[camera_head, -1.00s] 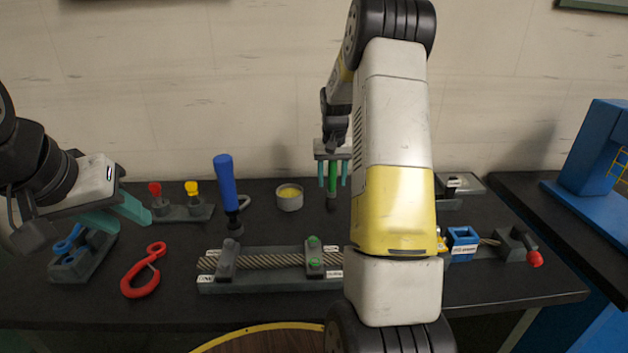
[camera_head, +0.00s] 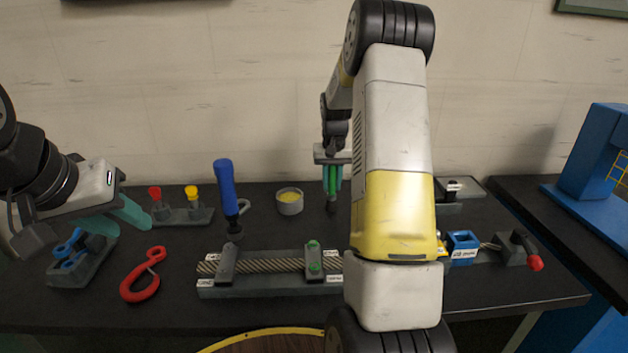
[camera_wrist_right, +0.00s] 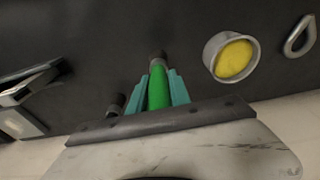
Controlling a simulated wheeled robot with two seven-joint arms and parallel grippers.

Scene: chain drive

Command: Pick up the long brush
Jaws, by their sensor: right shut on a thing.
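A tool with a green handle and a dark lower end, which I take for the long brush (camera_head: 331,187), stands upright at the back of the bench. My right gripper (camera_head: 332,178) reaches down over it, its teal fingers shut on the handle. In the right wrist view, the green handle (camera_wrist_right: 158,90) sits between the two fingers and its dark end points away from the gripper. I cannot tell whether that end touches the bench. My left gripper (camera_head: 115,222) hangs at the left, empty, with its teal fingers apart.
A blue-handled tool (camera_head: 227,190) and a tin with yellow contents (camera_head: 290,201) stand left of the brush. A red hook (camera_head: 143,275), a rope fixture (camera_head: 270,283) and a blue block (camera_head: 462,245) lie nearer. My right arm hides part of the bench.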

